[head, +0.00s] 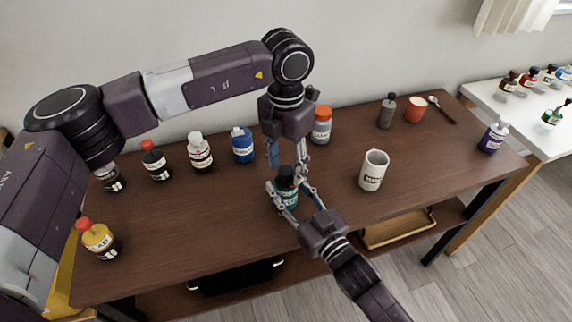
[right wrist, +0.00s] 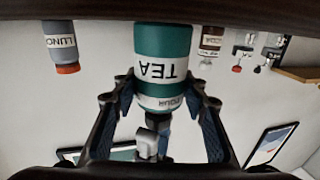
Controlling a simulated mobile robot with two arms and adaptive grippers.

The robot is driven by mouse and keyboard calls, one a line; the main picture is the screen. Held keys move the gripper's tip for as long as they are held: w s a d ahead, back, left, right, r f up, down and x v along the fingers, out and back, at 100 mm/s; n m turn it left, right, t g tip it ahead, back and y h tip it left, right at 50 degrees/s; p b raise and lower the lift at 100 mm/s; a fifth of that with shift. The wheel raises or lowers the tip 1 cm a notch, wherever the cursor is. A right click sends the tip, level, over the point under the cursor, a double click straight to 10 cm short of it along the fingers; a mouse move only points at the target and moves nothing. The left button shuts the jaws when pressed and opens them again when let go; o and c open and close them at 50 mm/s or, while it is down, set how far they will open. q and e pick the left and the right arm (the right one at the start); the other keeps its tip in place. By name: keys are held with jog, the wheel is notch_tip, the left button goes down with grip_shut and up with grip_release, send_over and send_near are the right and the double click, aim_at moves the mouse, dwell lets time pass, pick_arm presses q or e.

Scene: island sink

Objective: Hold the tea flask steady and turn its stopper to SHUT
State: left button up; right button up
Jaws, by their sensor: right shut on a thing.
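The tea flask (head: 289,201) is teal with a dark top and stands upright near the table's front middle. In the right wrist view it appears upside down, a teal body (right wrist: 163,42) with a white TEA label. My right gripper (head: 288,190) is shut on the flask, one finger on each side. The dark stopper (head: 286,175) is at the top; a white band (right wrist: 160,103) with small lettering shows there, which I cannot read surely. My left gripper (head: 287,162) points down over the stopper, its fingers apart on either side, seemingly not touching it.
A white mug (head: 373,171) stands to the right. Behind are a blue bottle (head: 242,146) and an orange-capped grey jar (head: 321,126); more bottles stand left, including a yellow one (head: 98,240). The table (head: 205,235) is clear left of the flask.

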aim_at(286, 170)
pick_arm(q)
notch_tip(286, 170, up, 12)
dwell(0.7)
pick_arm(e)
jog(key=o, duration=1.3)
